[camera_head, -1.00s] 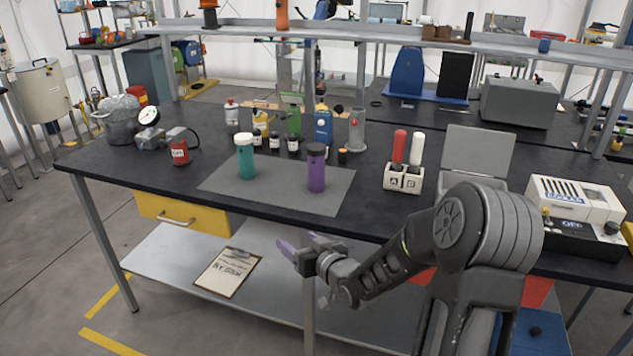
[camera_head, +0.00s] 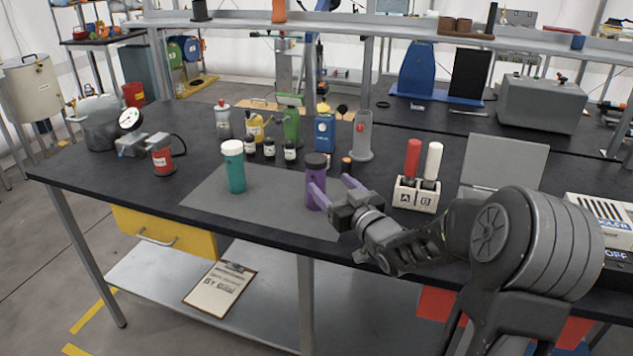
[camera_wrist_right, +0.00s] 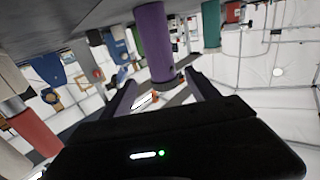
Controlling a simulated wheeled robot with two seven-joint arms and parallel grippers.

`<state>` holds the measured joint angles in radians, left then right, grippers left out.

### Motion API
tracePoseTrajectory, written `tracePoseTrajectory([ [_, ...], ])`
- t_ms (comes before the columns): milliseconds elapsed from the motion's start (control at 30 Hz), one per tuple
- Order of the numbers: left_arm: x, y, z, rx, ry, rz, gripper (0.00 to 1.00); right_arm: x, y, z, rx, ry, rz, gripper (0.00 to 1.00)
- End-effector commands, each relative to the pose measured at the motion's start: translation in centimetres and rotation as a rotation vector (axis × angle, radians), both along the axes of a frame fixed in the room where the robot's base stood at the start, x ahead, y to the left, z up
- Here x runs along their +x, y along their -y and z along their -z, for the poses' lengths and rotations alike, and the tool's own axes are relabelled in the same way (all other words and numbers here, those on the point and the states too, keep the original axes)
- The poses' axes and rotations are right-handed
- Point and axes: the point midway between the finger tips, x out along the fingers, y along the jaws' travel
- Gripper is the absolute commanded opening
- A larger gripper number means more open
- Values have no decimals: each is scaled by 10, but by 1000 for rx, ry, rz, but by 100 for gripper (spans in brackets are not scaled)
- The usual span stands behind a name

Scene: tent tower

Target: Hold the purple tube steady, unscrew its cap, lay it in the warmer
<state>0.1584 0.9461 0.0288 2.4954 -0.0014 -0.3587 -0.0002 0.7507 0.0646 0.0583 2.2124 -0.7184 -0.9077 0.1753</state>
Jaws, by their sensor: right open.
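The purple tube (camera_head: 311,197) stands upright on the grey mat with its dark cap (camera_head: 316,160) on top. My right gripper (camera_head: 331,183) is open at the tube's right front, and one purple finger overlaps the tube in the head view. In the right wrist view, the picture is turned over and the tube (camera_wrist_right: 152,38) appears between the spread fingers (camera_wrist_right: 162,86), with its dark cap end lowest. I cannot tell whether a finger touches it. A grey raised panel (camera_head: 503,162) stands at the right; whether it belongs to the warmer is unclear. My left gripper is not in view.
A teal tube with a white cap (camera_head: 234,168) stands left on the mat (camera_head: 265,205). Small dark bottles (camera_head: 269,149) stand behind. A white block marked A and B (camera_head: 414,196) holds red and white sticks at the right. A white-topped device (camera_head: 597,215) stands far right.

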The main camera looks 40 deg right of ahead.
Motion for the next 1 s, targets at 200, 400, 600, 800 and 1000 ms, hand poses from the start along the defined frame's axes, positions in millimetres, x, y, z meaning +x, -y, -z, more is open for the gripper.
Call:
tracePoseTrajectory([
  [200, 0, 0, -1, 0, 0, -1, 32, 3, 0, 0, 1, 0, 0, 69],
  [400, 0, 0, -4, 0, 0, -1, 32, 23, 3, 0, 1, 0, -2, 69],
  [600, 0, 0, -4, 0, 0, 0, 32, 26, 3, 0, 0, 0, 0, 69],
  [800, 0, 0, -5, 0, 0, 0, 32, 30, 4, -1, 1, -1, 0, 69],
  [1000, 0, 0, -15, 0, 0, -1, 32, 55, 5, -4, 2, -1, -1, 69],
])
